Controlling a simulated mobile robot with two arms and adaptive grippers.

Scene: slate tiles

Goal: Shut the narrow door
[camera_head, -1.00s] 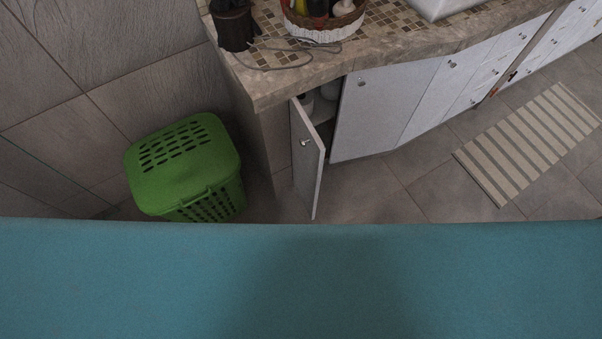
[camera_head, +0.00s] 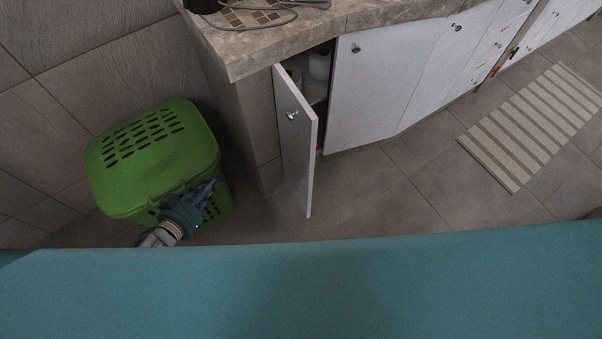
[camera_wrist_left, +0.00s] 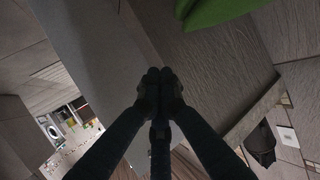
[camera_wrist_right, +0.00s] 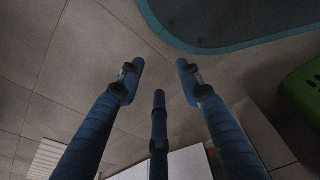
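The narrow door (camera_head: 297,142) is a pale panel with a small round knob, at the left end of the cabinet in the head view. It stands open, swung out from the cabinet, with the inside partly visible. My left gripper (camera_head: 208,190) is left of the door, in front of the green basket and apart from the door. In the left wrist view its fingers (camera_wrist_left: 158,76) are together with nothing seen between them. My right gripper (camera_wrist_right: 158,75) shows only in its wrist view, where its fingers are spread and empty.
The green lidded basket (camera_head: 150,160) stands left of the door, close to my left gripper. A wider cabinet door (camera_head: 372,90) beside the opening is shut. The stone counter (camera_head: 250,50) overhangs above. A striped rug (camera_head: 535,125) lies right; tiled floor (camera_head: 380,200) before the cabinet is clear.

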